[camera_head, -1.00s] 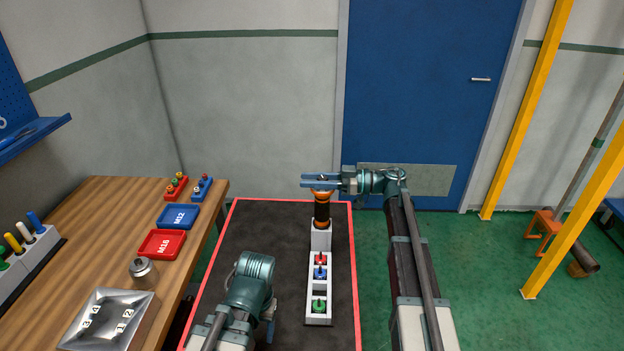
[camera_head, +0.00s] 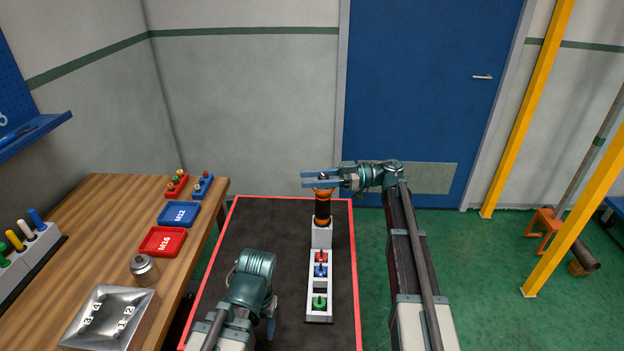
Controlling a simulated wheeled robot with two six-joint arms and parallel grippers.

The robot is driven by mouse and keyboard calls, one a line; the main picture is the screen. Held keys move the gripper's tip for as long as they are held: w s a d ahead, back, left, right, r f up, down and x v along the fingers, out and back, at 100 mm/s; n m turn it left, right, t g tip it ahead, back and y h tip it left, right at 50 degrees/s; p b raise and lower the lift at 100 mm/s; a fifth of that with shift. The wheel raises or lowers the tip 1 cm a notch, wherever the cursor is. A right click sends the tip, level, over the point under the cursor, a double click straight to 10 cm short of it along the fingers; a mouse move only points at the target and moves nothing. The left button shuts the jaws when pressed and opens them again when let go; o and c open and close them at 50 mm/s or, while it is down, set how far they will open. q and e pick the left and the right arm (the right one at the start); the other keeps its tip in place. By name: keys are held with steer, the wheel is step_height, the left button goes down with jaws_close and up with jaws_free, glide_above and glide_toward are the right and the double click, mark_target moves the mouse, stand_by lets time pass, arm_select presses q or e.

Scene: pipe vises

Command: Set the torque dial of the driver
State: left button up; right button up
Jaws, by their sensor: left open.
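The driver (camera_head: 322,208), black with orange bands, stands upright in a light grey holder (camera_head: 321,236) on the dark mat. My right gripper (camera_head: 308,179) reaches in from the right at the driver's top, with one blue finger on the far side and one on the near side of it. Whether the fingers touch the driver is too small to tell. The dial's markings cannot be read. My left gripper (camera_head: 270,328) is open and low over the near part of the mat, left of the bit rack. Its fingertips are mostly hidden by its wrist.
A white rack (camera_head: 319,312) holds red, blue and green bits in front of the driver. The wooden bench (camera_head: 105,222) at left carries a red M16 tray (camera_head: 162,242), a blue M12 tray (camera_head: 178,214) and a metal number box (camera_head: 110,318). The mat's left part is clear.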

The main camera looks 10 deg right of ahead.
steer(key=shift+o, duration=1.1)
steer(key=d, duration=1.3)
steer(key=shift+s+d, duration=0.3)
steer(key=shift+d, duration=0.1)
